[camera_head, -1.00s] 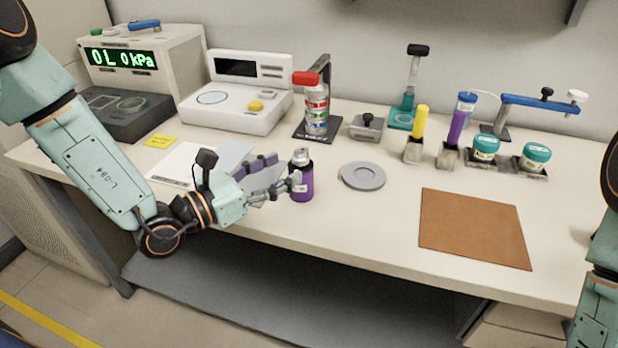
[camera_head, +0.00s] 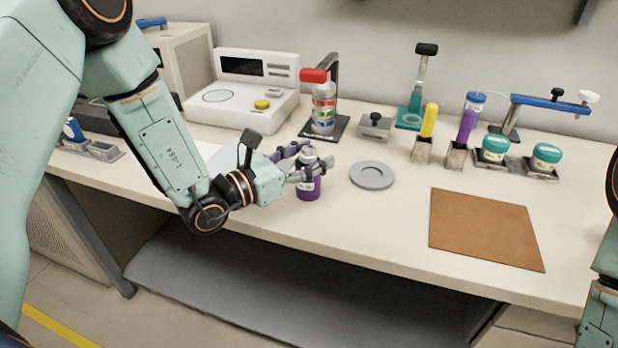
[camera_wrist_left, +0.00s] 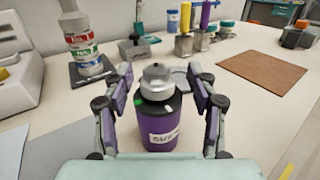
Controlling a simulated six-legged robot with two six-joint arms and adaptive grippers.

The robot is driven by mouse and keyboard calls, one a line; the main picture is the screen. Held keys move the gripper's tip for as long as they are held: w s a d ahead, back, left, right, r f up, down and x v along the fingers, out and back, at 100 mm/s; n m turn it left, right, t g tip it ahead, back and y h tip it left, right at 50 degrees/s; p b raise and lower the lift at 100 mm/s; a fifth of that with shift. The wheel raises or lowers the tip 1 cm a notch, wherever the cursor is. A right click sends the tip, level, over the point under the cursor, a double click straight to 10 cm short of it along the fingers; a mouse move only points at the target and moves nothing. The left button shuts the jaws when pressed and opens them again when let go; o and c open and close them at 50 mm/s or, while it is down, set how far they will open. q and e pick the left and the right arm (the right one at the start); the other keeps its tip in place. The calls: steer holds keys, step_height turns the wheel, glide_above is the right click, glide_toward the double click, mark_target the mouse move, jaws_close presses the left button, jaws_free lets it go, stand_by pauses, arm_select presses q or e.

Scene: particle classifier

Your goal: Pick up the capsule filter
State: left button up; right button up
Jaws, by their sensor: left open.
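The capsule filter, a purple canister with a dark shoulder and silver-grey cap, stands upright on the bench in the head view (camera_head: 308,188). In the left wrist view (camera_wrist_left: 160,122) it sits centred, with a white label partly cut off by my gripper body. My left gripper (camera_head: 316,160) is open, with one finger on each side of the canister at about cap and shoulder height; it also shows in the left wrist view (camera_wrist_left: 160,78). Gaps show between fingers and canister there. My right gripper is out of view; only part of that arm shows at the right edge.
A grey ring-shaped plate (camera_head: 372,166) lies right of the canister, and a brown mat (camera_head: 487,226) further right. Behind stand a red-capped bottle (camera_head: 323,112), a white instrument (camera_head: 240,103) and two teal-lidded jars (camera_head: 495,143). The bench's front edge is close.

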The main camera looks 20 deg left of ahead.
arm_select(q)
steer(key=shift+a, duration=0.2)
steer(key=shift+c, duration=0.6)
steer(key=shift+w+d+f, duration=0.1)
steer(key=shift+d, duration=0.1)
steer(key=c, duration=0.5)
steer(key=shift+a, duration=0.2)
steer(key=c, duration=0.4)
steer(key=shift+d, duration=0.1)
jaws_close()
